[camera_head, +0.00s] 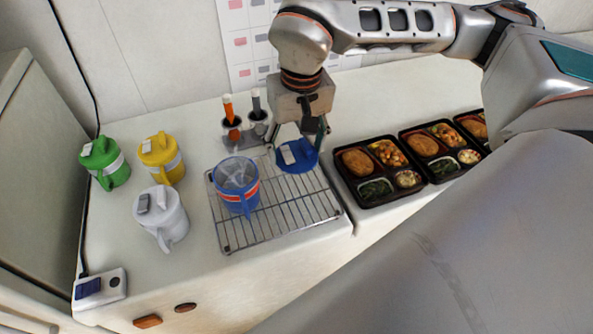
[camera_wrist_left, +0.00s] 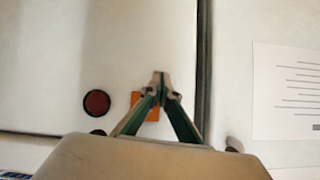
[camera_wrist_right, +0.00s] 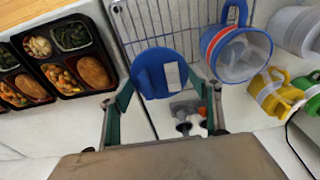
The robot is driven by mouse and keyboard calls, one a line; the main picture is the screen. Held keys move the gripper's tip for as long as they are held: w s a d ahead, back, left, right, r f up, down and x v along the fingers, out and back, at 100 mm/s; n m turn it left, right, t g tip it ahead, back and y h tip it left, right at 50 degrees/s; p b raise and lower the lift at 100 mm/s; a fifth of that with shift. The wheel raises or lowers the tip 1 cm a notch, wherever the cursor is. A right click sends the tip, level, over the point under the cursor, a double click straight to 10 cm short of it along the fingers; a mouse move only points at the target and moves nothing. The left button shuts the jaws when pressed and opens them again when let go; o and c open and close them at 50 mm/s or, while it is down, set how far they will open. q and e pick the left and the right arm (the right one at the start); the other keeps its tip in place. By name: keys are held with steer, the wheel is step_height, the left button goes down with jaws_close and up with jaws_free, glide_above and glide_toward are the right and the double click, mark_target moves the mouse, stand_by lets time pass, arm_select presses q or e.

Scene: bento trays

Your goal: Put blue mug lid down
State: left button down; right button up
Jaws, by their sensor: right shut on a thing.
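The blue mug lid (camera_head: 297,160) is at the back right of the wire rack (camera_head: 232,233), with a pale label on top. My right gripper (camera_head: 301,138) comes down from above and is shut on the lid. In the right wrist view the lid (camera_wrist_right: 152,85) sits between the fingers of the gripper (camera_wrist_right: 166,92). I cannot tell whether the lid touches the rack. The blue mug (camera_head: 238,185) stands open on the rack, left of the lid. My left gripper (camera_wrist_left: 162,88) is shut and empty over a pale surface, its fingertips together.
Green (camera_head: 105,163), yellow (camera_head: 162,157) and white (camera_head: 161,217) lidded mugs stand on the left. A holder with two markers (camera_head: 243,130) is behind the rack. Black bento trays (camera_head: 380,195) of food lie on the right. The front right of the rack is bare.

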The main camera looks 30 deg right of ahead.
mark_target(296, 181)
step_height(296, 181, down, 8)
steer(key=shift+f, duration=0.1)
stand_by(0.4)
steer(key=shift+f, duration=0.1)
steer(key=o, duration=1)
steer(key=shift+o, duration=0.2)
steer(key=r, duration=0.4)
steer(key=s+r, duration=0.1)
steer(key=r, duration=0.7)
steer(key=shift+s+a+r, duration=0.1)
steer(key=shift+s+a, duration=0.05)
steer(key=shift+s, duration=0.05)
